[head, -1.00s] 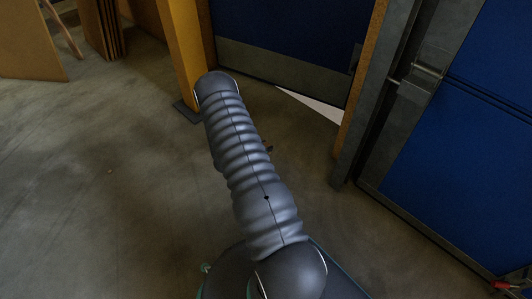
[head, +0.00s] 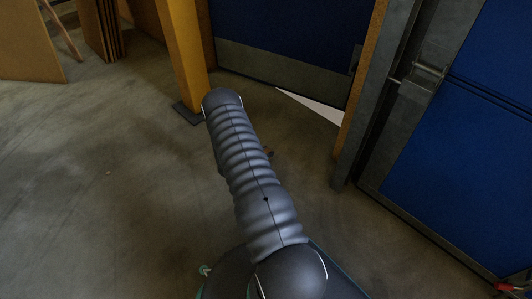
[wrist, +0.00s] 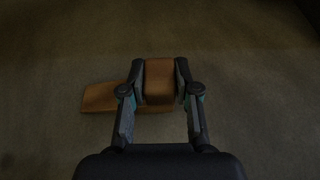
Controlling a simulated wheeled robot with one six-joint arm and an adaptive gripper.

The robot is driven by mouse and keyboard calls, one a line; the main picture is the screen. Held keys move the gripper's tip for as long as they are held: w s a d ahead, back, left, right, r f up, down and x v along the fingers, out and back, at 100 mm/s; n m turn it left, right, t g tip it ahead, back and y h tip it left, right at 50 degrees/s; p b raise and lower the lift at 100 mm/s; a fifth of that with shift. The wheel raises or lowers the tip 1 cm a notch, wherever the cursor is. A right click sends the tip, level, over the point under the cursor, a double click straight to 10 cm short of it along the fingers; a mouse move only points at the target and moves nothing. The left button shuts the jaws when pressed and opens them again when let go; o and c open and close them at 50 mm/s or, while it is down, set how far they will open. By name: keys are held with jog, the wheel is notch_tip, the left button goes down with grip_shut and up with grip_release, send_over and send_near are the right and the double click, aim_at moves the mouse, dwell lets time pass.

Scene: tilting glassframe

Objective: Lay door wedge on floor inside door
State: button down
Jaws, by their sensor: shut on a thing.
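The orange-brown door wedge (wrist: 159,82) is between the two fingers of my gripper (wrist: 160,84) in the wrist view. My gripper is shut on it. A flat brown piece (wrist: 100,96) shows behind and left of the fingers; I cannot tell whether it is part of the wedge or separate, or whether it touches the floor (wrist: 50,50). In the head view my arm hides the gripper, and only a small brown bit (head: 268,150) shows beside the arm. A blue door (head: 285,30) with a grey lower plate stands at the back, with a bright white gap at its lower right.
A yellow post (head: 182,50) on a dark foot stands left of the door. A grey frame (head: 385,90) and a second blue door (head: 455,150) with a metal latch are at the right. Brown boards (head: 28,45) lean at the far left. The left floor is clear.

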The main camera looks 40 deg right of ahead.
jog(key=c, duration=0.8)
grip_release()
jog(key=shift+c, duration=0.2)
